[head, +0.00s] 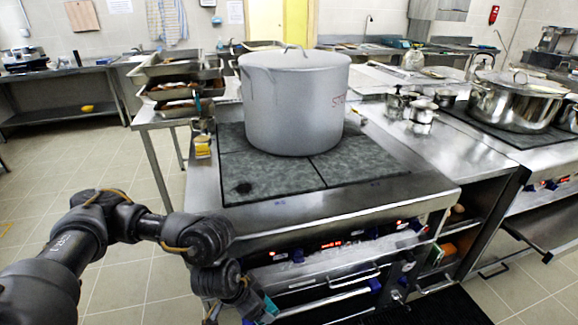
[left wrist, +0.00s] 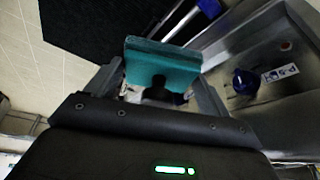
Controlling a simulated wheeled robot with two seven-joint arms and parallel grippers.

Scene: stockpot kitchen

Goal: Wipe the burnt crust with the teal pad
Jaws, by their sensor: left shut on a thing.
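The burnt crust (head: 243,188) is a small dark patch on the front left plate of the grey cooktop (head: 360,165). My left gripper (head: 258,304) is low in front of the stove, below the cooktop's front edge and away from the crust. It is shut on the teal pad (left wrist: 162,62), which sits between the fingers (left wrist: 160,88) in the left wrist view. In the head view only a small teal part shows at the bottom edge. My right gripper is not in view.
A large stockpot (head: 292,105) stands on the back of the cooktop, behind the crust. A yellow box (head: 202,146) is at the stove's left edge, near stacked trays (head: 180,85). The stove's front panel (head: 330,245) with knobs is beside my left gripper. The front steel strip is clear.

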